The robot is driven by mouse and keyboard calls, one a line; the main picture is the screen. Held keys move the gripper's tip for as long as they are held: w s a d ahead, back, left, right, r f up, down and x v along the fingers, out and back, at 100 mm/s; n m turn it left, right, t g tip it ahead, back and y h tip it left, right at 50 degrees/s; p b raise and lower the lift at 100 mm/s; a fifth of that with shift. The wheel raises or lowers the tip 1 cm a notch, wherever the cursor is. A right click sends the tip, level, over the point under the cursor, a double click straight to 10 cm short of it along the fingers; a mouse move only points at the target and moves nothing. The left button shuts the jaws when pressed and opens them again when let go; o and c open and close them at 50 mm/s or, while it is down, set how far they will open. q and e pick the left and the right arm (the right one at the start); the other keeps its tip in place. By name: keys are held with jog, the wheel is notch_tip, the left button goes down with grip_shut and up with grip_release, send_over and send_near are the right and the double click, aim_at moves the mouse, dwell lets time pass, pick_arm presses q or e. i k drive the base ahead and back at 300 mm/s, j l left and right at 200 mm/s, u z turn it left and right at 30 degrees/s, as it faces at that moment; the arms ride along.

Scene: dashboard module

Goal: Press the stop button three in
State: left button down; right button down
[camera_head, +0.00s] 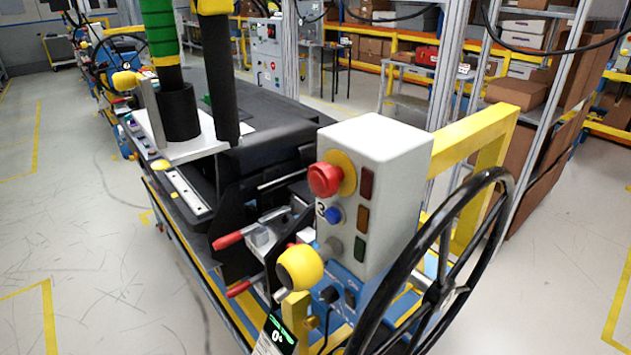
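The stop button three is a red mushroom-shaped button (325,179) on a yellow disc (343,174). It sits at the upper left of the front face of a light grey control box (382,145), right of centre in the head view. A "3" (320,210) is marked below it. The button stands out from the disc; I cannot tell whether it is latched. Nothing is seen touching it. Neither of my grippers shows in this view.
Below the button are a blue button (333,214) and a grey one (333,249). Red, orange and green lamps line the right. A black handwheel (433,292) stands at right. A yellow ball knob (299,268) and red-handled clamps (228,240) are close by. Floor at left is clear.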

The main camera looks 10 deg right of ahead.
aim_at(317, 183)
jog(key=k+j+z, duration=0.25)
jog(key=k+j, duration=1)
jog(key=j, duration=0.15)
